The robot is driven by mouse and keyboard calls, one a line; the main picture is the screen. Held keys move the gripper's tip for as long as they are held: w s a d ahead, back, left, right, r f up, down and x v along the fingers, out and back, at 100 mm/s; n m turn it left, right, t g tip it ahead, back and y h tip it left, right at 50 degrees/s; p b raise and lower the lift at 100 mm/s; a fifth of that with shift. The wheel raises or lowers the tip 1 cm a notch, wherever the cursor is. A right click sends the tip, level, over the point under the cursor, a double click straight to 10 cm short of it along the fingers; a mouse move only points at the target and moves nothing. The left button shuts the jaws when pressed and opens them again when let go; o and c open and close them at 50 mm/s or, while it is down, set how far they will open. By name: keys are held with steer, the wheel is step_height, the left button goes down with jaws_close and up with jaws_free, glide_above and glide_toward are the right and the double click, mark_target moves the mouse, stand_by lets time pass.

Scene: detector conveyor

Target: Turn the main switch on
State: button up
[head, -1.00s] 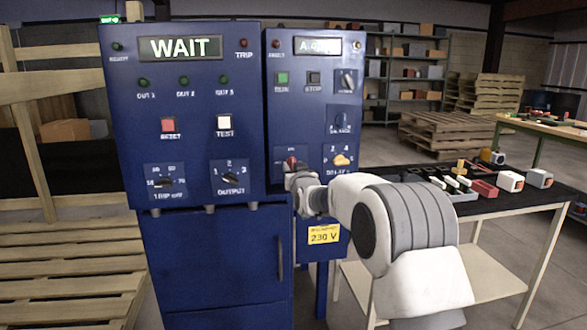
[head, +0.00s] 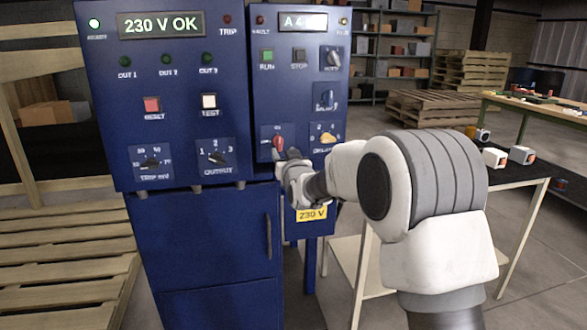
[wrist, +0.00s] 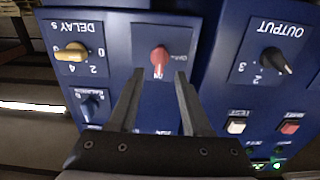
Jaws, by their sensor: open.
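The main switch is a red rotary handle (head: 278,143) low on the left of the narrower blue cabinet. In the wrist view the red handle (wrist: 159,60) stands in line with the panel's vertical, between and just beyond my fingertips. My gripper (wrist: 158,72) is open, one finger on each side of the handle, with gaps showing. In the head view my gripper (head: 285,160) is just below the handle and partly hidden by my wrist. The left cabinet's display (head: 161,24) reads "230 V OK", and the green ready lamp (head: 94,22) is lit.
A yellow delay knob (wrist: 72,52) and a blue knob (wrist: 91,105) sit close to my gripper in the wrist view. The black output knob (head: 215,157) is on the wider cabinet. A dark-topped table (head: 520,172) stands at the right behind my arm.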

steer(key=v, duration=1.1)
steer(key=shift+p, duration=0.45)
steer(key=s+d+r+m+g+h, duration=0.1)
steer(key=s+d+g+h, duration=0.3)
steer(key=s+d, duration=0.8)
steer(key=s+d+f+m+g, duration=0.1)
steer(key=s+d+f+g, duration=0.15)
steer(key=s, duration=0.65)
steer(key=s+d+f+g+h, duration=0.1)
steer(key=s+g, duration=0.2)
steer(key=s, duration=0.5)
steer(key=s+d+f+m+g, duration=0.1)
steer(key=s+d+f+g, duration=0.1)
steer(key=s, duration=0.7)
step_height(320, 180, up, 21)
steer(key=p, duration=2.1)
steer(key=shift+d, duration=0.2)
